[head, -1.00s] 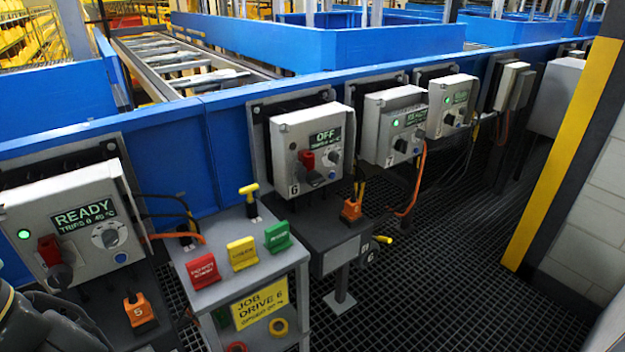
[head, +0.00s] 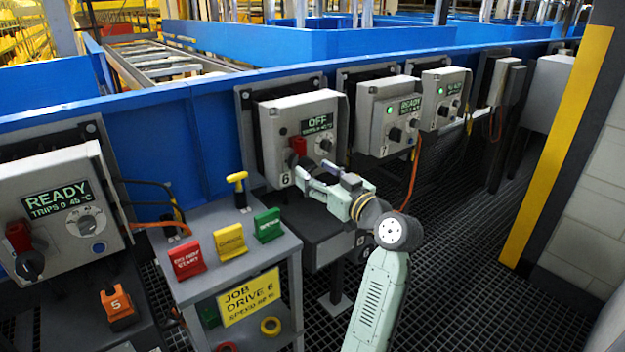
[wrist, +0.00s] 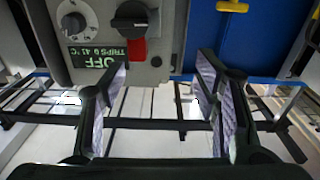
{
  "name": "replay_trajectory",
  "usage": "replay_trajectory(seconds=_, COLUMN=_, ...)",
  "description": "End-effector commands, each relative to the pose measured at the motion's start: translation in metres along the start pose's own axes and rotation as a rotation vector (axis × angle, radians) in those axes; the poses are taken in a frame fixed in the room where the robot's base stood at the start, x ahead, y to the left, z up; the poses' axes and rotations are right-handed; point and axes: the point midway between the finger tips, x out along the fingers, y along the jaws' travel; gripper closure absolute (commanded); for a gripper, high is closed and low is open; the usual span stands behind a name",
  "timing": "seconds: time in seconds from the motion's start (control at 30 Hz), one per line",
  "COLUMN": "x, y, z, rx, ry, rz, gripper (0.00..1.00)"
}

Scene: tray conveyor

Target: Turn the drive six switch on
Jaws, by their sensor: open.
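The drive six box (head: 272,150) is a grey panel with an OFF display (head: 317,123), a red tab (head: 298,146) and a dial (head: 326,144). My gripper (head: 308,178) is open and empty in front of its lower part, hiding the black switch in the head view. The wrist view shows the box upside down at upper left, with the black switch (wrist: 135,18), the red tab beside it (wrist: 138,48) and the OFF display (wrist: 92,57). My gripper's spread fingers (wrist: 160,78) point toward the box, the switch between them sideways but beyond the tips. I see no contact.
A grey cart (head: 205,288) with red, yellow and green tags and a "JOB DRIVE 6" sign stands left of my arm. A READY box (head: 60,215) is at far left; drive seven's box (head: 372,140) is to the right. A yellow-handled piece (head: 238,182) stands on the cart.

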Motion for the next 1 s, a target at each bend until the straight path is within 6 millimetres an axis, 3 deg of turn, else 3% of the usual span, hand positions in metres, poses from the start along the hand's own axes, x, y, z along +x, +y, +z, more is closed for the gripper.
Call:
replay_trajectory(seconds=0.03, x=-0.016, y=0.017, z=0.016, rx=0.013, ry=-0.019, rz=0.002, gripper=0.44)
replay_trajectory(seconds=0.1, x=-0.031, y=0.03, z=0.027, rx=0.023, ry=-0.034, rz=-0.004, gripper=0.44)
replay_trajectory(seconds=0.23, x=-0.037, y=0.037, z=0.033, rx=0.03, ry=-0.044, rz=-0.011, gripper=0.44)
replay_trajectory(seconds=0.37, x=-0.02, y=0.036, z=0.032, rx=0.03, ry=-0.043, rz=-0.014, gripper=0.44)
replay_trajectory(seconds=0.7, x=0.043, y=0.035, z=0.034, rx=0.031, ry=-0.044, rz=-0.012, gripper=0.44)
replay_trajectory(seconds=1.0, x=0.067, y=0.036, z=0.037, rx=0.029, ry=-0.044, rz=-0.009, gripper=0.44)
